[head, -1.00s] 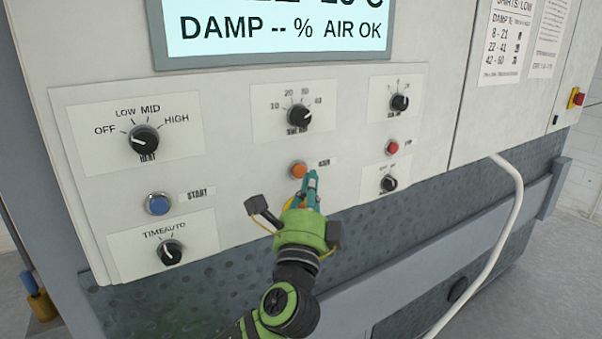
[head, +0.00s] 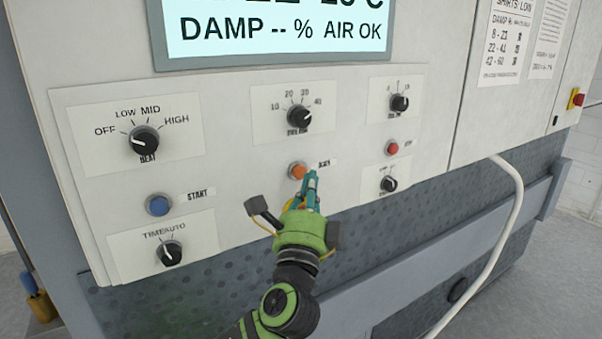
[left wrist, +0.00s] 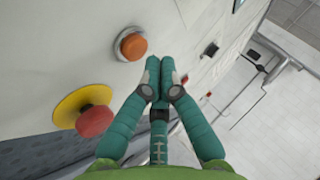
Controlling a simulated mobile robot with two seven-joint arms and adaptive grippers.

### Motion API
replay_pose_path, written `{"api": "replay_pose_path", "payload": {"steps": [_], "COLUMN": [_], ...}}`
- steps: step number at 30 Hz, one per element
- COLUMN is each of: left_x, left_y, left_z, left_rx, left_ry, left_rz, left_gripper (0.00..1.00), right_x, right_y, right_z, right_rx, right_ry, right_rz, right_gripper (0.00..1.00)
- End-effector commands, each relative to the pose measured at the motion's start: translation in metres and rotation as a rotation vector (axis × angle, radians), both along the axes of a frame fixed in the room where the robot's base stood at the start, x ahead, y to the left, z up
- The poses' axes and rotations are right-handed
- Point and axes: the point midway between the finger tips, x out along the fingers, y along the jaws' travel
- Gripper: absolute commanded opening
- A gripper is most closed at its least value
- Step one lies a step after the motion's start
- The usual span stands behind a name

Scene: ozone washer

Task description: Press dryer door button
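The orange button (head: 298,171) sits in a metal ring on the dryer's white panel, with a small label to its right that is too blurred to read surely. My left gripper (head: 312,174) is at the button's lower right in the head view, its teal fingertips close to the ring. In the left wrist view the fingertips (left wrist: 160,67) are together with nothing between them, and the orange button (left wrist: 133,46) lies up and left of them, apart in the picture. I cannot tell how far they are from the panel. My right gripper is in neither view.
A red mushroom button (left wrist: 94,121) on a yellow disc sits beside my fingers. A blue START button (head: 158,204), a red button (head: 392,148) and several black knobs, including the HEAT knob (head: 144,140), are on the panel. A white hose (head: 507,215) hangs at the right.

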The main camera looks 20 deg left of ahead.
Motion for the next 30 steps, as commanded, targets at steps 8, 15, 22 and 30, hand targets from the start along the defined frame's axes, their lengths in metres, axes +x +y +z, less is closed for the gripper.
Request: {"api": "replay_pose_path", "payload": {"steps": [8, 15, 22, 30], "left_x": [0.0, 0.0031, 0.0054, 0.0055], "left_y": [-0.0001, 0.0041, 0.0067, 0.0071], "left_z": [0.0, -0.0003, -0.0002, -0.0002], "left_rx": [0.0, -0.001, 0.0, 0.0], "left_ry": [0.0, 0.001, 0.0, 0.0], "left_rz": [0.0, 0.001, -0.001, 0.0], "left_gripper": [0.0, 0.0, 0.0, 0.0], "right_x": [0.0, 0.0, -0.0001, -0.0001], "right_y": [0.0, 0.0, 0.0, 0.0], "right_z": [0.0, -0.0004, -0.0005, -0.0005], "right_rx": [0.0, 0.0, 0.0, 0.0], "right_ry": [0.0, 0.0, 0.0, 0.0], "right_rz": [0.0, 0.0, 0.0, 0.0], "right_gripper": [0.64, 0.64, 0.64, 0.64]}}
